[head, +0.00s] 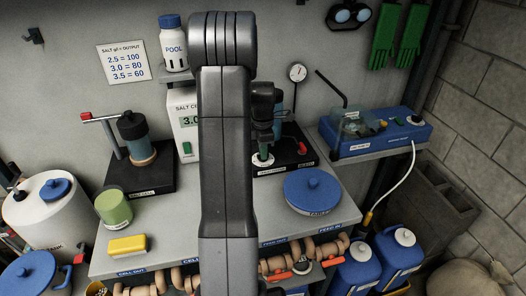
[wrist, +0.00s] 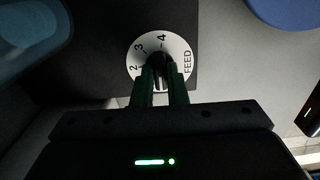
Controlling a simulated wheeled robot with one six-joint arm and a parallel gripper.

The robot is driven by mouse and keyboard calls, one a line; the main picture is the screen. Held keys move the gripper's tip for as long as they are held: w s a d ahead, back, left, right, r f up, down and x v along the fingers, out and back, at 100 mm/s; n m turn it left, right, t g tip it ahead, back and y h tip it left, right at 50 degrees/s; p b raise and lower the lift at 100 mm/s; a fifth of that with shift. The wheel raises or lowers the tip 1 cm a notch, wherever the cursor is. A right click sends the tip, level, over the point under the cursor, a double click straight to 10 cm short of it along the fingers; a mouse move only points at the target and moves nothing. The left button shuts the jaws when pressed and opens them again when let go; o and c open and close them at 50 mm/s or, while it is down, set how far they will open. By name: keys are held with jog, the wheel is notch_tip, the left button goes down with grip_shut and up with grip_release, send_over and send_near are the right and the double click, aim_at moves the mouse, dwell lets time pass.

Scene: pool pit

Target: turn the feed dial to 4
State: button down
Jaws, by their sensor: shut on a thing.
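The feed dial (wrist: 178,42) is a white disc marked FEED, with the figures 2, 3 and 4 showing, on a dark plate in the wrist view. In the head view the dial (head: 263,161) is a small white disc at the base of a dark unit on the bench, partly covered by my gripper. My gripper (wrist: 161,72) is shut on the dark knob at the dial's middle, with its two dark green fingers on either side. The fingers hide the lower part of the dial. The 4 lies just above the knob, but I cannot tell exactly where the knob points.
A blue round lid (head: 313,190) lies on the bench, right of the dial. A green cup (head: 113,207) and a yellow sponge (head: 127,245) stand at the left. A red lever (head: 301,140) and a gauge (head: 297,73) are close by. My arm hides the middle of the bench.

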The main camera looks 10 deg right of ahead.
jog(key=m, duration=0.5)
jog(key=shift+b, duration=0.4)
jog(key=m, duration=0.9)
jog(key=shift+m+b, duration=0.3)
jog(key=shift+b, duration=0.1)
jog(key=m, duration=0.4)
jog(key=shift+r, duration=0.1)
jog(key=m, duration=0.9)
jog(key=shift+w+m, duration=0.1)
jog(key=shift+m, duration=0.2)
jog(key=m, duration=0.4)
jog(key=shift+b, duration=0.3)
jog(key=m, duration=0.5)
jog(key=shift+m, duration=0.3)
